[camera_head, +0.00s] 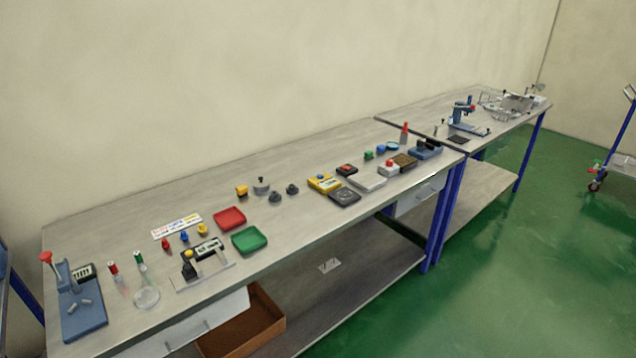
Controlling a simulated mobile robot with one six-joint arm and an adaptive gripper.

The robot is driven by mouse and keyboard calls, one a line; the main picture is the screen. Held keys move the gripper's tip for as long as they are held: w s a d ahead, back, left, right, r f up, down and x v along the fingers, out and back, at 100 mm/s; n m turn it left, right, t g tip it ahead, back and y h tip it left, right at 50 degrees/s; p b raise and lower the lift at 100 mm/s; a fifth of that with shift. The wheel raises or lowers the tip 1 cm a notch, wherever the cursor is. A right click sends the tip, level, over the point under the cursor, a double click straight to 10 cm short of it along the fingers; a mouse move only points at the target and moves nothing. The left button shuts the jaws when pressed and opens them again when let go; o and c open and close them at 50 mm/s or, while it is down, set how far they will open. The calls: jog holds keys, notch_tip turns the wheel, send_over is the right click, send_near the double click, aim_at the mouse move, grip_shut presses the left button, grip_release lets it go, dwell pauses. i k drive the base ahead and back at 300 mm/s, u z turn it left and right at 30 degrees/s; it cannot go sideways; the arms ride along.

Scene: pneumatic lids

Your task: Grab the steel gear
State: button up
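No object can be told for certain as the steel gear at this size. Near the middle of the long workbench (330,155) stands a light grey round metal piece (261,189) with a dark knob on top. Two dark grey round pieces stand just right of it, a nearer one (275,197) and a farther one (292,190). Their teeth, if any, are too small to see. My gripper is not in view.
A yellow block (241,191) stands left of the round pieces. A red tray (229,218) and a green tray (249,240) lie nearer left. A yellow device (324,183) lies to the right. The bench's back strip is mostly clear. A blue press (80,305) stands at the left end.

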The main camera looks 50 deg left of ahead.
aim_at(292, 189)
jog(key=u, duration=0.2)
jog(key=i, duration=1.4)
jog(key=u, duration=1.2)
jog(key=i, duration=0.65)
jog(key=u, duration=0.45)
jog(key=k, duration=0.95)
jog(key=u, duration=0.25)
jog(key=i, duration=0.15)
jog(key=z, duration=0.1)
